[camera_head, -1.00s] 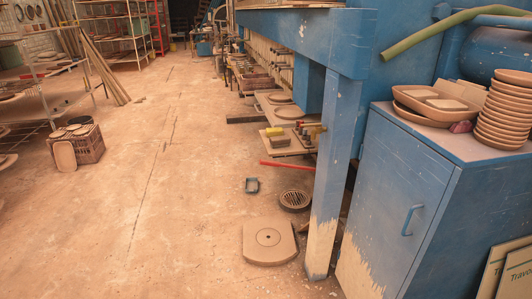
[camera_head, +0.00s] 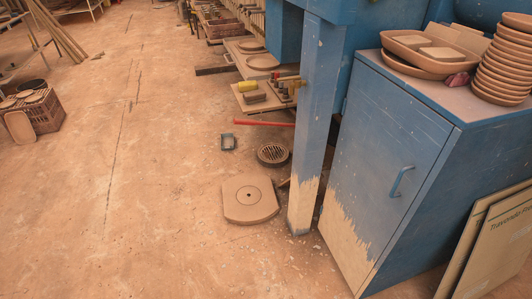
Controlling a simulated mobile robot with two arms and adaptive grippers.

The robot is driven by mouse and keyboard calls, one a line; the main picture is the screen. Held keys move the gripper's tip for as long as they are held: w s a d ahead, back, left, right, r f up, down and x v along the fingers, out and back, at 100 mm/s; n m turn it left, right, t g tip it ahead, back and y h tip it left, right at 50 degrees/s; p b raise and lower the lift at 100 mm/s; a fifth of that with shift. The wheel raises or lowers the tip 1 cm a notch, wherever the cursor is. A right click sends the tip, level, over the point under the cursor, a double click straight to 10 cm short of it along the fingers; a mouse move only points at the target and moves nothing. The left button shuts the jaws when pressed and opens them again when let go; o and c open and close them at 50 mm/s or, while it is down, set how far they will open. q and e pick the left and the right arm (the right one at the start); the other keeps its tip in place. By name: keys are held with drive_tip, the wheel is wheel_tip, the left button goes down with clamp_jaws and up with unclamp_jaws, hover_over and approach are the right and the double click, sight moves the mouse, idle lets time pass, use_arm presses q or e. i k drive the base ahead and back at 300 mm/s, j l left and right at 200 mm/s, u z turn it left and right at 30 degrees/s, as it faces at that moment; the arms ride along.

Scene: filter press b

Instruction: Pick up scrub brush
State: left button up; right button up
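I cannot pick out a scrub brush with certainty. On a low wooden board beside the blue press lie a yellow block (camera_head: 247,86), a brown block (camera_head: 254,97) and several small upright pieces (camera_head: 286,89); they are too small to tell whether one is a brush. On the blue cabinet, a tan tray (camera_head: 392,52) holds lighter blocks (camera_head: 445,54), and a small dark-red object (camera_head: 457,79) lies beside it. Neither of my grippers is in view.
The blue cabinet (camera_head: 385,150) and a blue post (camera_head: 315,120) stand at the right. Stacked bowls (camera_head: 499,71) sit on the cabinet; boards (camera_head: 495,245) lean against it. A tan slab (camera_head: 235,207), round grate (camera_head: 272,154) and red bar (camera_head: 264,123) lie on the floor.

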sight(258, 95)
drive_tip(key=i+j+z, duration=0.2)
drive_tip(key=i, duration=0.4)
drive_tip(key=i+j+z, duration=0.2)
drive_tip(key=i, duration=0.35)
drive_tip(key=l, duration=0.1)
